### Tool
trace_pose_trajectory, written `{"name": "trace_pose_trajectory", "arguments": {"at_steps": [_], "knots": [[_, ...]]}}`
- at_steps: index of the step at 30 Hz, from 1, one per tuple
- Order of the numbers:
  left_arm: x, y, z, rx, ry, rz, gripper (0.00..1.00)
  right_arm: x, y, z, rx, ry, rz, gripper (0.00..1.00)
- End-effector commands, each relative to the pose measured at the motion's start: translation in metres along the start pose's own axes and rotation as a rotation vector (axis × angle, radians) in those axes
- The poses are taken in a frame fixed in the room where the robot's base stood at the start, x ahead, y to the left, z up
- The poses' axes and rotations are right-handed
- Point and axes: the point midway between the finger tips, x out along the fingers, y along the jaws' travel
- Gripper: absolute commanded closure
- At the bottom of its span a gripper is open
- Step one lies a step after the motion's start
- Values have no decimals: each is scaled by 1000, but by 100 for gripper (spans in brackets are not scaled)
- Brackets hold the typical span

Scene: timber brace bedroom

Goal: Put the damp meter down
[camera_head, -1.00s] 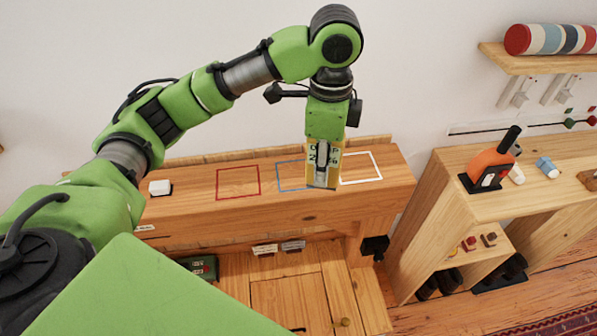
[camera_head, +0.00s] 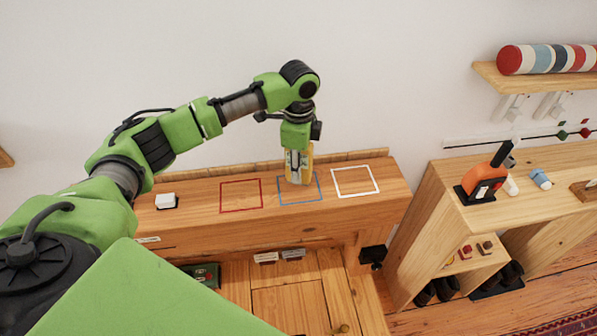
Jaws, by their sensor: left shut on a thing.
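My left gripper (camera_head: 297,152) comes in from the left and points down over the wooden ledge (camera_head: 240,227). It is shut on the damp meter (camera_head: 306,168), a yellow block held upright. The meter's lower end is over the upper part of the blue outlined square (camera_head: 310,202). I cannot tell whether it touches the wood. A red outlined square (camera_head: 241,209) is to the left and a white outlined square (camera_head: 356,195) to the right; both are empty. My right gripper is out of view.
A small white block (camera_head: 165,201) sits at the ledge's left. A wooden shelf unit (camera_head: 452,214) to the right carries an orange and black tool (camera_head: 483,183) and a blue and white item (camera_head: 540,179). A wall shelf (camera_head: 540,82) holds a striped roll (camera_head: 545,59).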

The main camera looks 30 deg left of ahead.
Motion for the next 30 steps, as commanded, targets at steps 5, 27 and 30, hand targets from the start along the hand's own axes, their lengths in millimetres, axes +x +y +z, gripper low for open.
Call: {"name": "trace_pose_trajectory", "arguments": {"at_steps": [5, 27, 30], "knots": [[24, 1, 0, -1, -1, 3, 94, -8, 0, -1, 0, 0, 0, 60], [32, 1, 0, -1, -1, 1, 56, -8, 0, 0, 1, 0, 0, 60], [31, 1, 0, -1, -1, 1, 56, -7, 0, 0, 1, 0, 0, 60]]}}
